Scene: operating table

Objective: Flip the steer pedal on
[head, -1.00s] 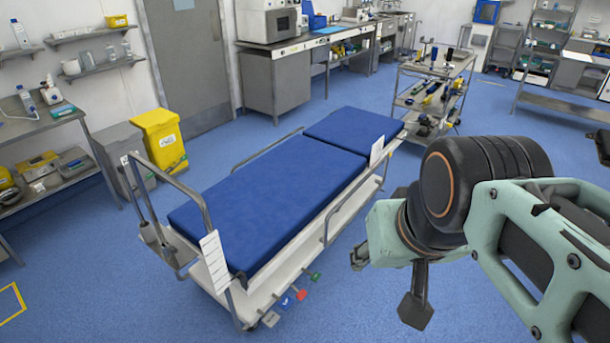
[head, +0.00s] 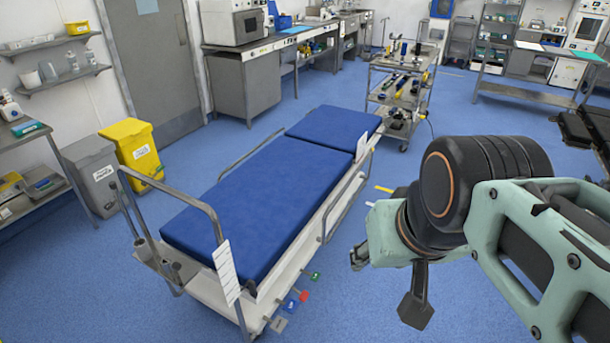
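The operating table has a blue padded top (head: 262,200) and a white lower frame. Several small pedals stick out low on its near right side: a grey one (head: 279,323), a blue one (head: 291,306), a red one (head: 304,296) and a green one (head: 315,276). Their marks are too small to read, so I cannot tell which is the steer pedal. My gripper (head: 416,312) shows only in part, as a dark tip hanging below my arm at the right. It is right of the pedals and apart from them in the picture. Whether it is open is hidden.
Blue floor is free right of the table. A tool cart (head: 398,95) stands beyond the table's far end. A yellow bin (head: 133,151) and a grey bin (head: 93,176) stand at the left. A bent metal rail (head: 190,195) rises at the table's near end.

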